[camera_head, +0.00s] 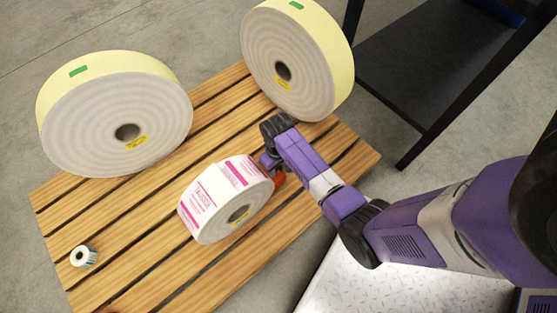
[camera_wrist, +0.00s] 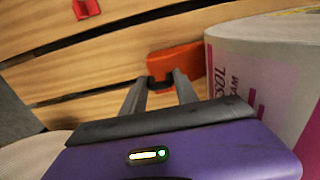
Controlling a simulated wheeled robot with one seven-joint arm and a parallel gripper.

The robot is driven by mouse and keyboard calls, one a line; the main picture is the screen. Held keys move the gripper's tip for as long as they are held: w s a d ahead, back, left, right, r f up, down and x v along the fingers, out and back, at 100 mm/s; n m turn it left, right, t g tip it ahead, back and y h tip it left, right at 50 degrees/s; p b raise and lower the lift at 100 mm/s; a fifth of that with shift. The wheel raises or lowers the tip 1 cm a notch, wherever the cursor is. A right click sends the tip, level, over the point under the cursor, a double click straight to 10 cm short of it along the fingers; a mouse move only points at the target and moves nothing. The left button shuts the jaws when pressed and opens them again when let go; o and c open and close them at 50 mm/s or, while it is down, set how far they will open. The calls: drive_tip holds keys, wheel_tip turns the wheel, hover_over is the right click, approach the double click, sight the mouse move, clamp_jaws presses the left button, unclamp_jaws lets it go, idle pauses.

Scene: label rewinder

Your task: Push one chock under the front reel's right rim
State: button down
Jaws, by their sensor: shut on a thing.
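The front reel (camera_head: 226,200), a white label roll with pink print, stands on its rim on the slatted wooden pallet (camera_head: 145,230). In the wrist view the reel (camera_wrist: 270,75) fills the right side. My gripper (camera_head: 268,162) is low at the reel's right side. In the wrist view its fingers (camera_wrist: 160,84) are shut on an orange chock (camera_wrist: 178,62). The chock lies close to the pallet slats, its right end up against the reel's edge in the picture; I cannot tell whether they touch. In the head view an orange bit of chock (camera_head: 279,180) shows beside the reel, mostly hidden by my arm.
A second red chock (camera_wrist: 87,8) lies on the slats in the wrist view. Two large cream-edged reels (camera_head: 115,115) (camera_head: 295,60) stand at the pallet's back. A small roll (camera_head: 83,256) is at the front left. A dark-framed table (camera_head: 430,60) stands at the upper right.

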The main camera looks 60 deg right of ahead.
drive_tip(key=c, duration=0.9)
unclamp_jaws()
drive_tip(key=shift+o, duration=0.2)
wheel_tip(320, 180, up, 8)
drive_tip(key=p, duration=0.4)
drive_tip(key=shift+f, duration=0.1)
drive_tip(key=shift+w, duration=0.1)
